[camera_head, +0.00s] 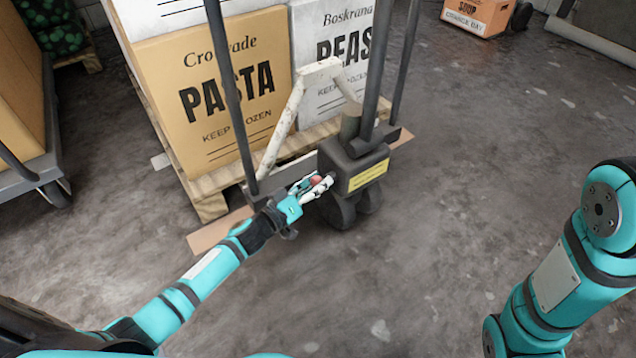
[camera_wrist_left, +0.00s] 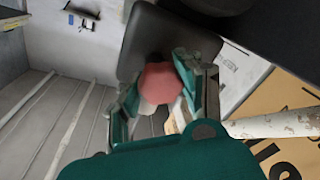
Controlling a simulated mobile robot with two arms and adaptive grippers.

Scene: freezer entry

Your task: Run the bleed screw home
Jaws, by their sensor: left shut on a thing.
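The bleed screw shows as a small red knob (camera_head: 316,180) on the left side of the pallet jack's dark pump block (camera_head: 346,161). My left gripper (camera_head: 313,184) reaches it from the left and is shut around it. In the left wrist view the red knob (camera_wrist_left: 160,83) sits between the two fingers (camera_wrist_left: 158,92), with the dark block (camera_wrist_left: 165,40) right behind it. The fingers hide the knob's sides, and the screw's thread is out of sight. My right arm shows at the right edge, but its gripper is out of view.
The pallet jack's worn white handle (camera_head: 284,127) and dark upright bars (camera_head: 235,90) stand close to my left gripper. A wooden pallet (camera_head: 210,190) carries PASTA (camera_head: 215,90) and PEAS boxes (camera_head: 333,50) behind. The concrete floor in front and right is clear.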

